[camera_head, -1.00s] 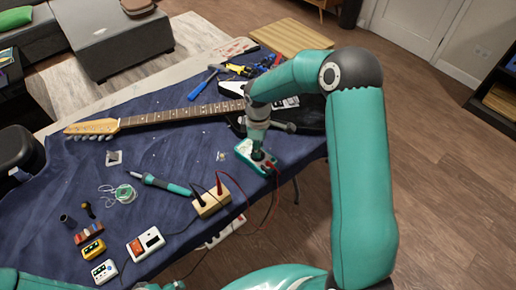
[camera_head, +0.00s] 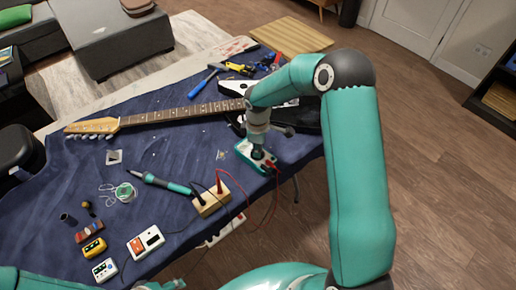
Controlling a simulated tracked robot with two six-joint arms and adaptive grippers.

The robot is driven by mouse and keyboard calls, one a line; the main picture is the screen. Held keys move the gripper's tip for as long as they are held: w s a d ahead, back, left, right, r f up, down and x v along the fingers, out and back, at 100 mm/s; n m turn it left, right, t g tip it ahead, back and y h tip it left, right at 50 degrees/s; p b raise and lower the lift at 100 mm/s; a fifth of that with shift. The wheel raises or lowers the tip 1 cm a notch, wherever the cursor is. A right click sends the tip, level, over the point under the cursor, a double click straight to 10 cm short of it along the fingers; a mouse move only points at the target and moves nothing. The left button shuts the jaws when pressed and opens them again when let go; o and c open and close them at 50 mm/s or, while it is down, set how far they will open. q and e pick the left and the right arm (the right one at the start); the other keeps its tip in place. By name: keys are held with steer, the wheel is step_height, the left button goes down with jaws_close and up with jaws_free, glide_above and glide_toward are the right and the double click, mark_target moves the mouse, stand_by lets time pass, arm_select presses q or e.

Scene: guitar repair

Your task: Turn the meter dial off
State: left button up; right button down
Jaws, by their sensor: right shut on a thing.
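The meter (camera_head: 244,149) is a small teal-and-white box lying on the blue cloth near the table's right edge, with red and black leads plugged in at its near right side. My right gripper (camera_head: 258,150) points straight down onto the meter's face. It is shut on the meter's dial, which its fingers hide, so the dial's setting cannot be read. Only teal parts of my left arm show at the bottom left edge; its gripper is out of view.
An electric guitar (camera_head: 180,114) lies across the cloth behind the meter. A wooden block (camera_head: 211,200) with lead plugs, a soldering iron (camera_head: 160,184), a solder spool (camera_head: 125,192) and small pedals (camera_head: 146,243) lie to the left. Tools (camera_head: 232,68) lie at the back.

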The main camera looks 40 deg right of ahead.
steer(key=m+b, duration=0.2)
steer(key=b, duration=0.1)
steer(key=shift+f, duration=0.2)
steer(key=m+b, duration=0.2)
steer(key=m, duration=0.1)
steer(key=shift+b, duration=0.4)
steer(key=shift+r+m+b, duration=0.15)
steer(key=shift+m+b, duration=0.4)
steer(key=shift+m, duration=0.35)
steer(key=shift+r, duration=0.1)
steer(key=c, duration=1.2)
jaws_free()
steer(key=shift+r, duration=0.1)
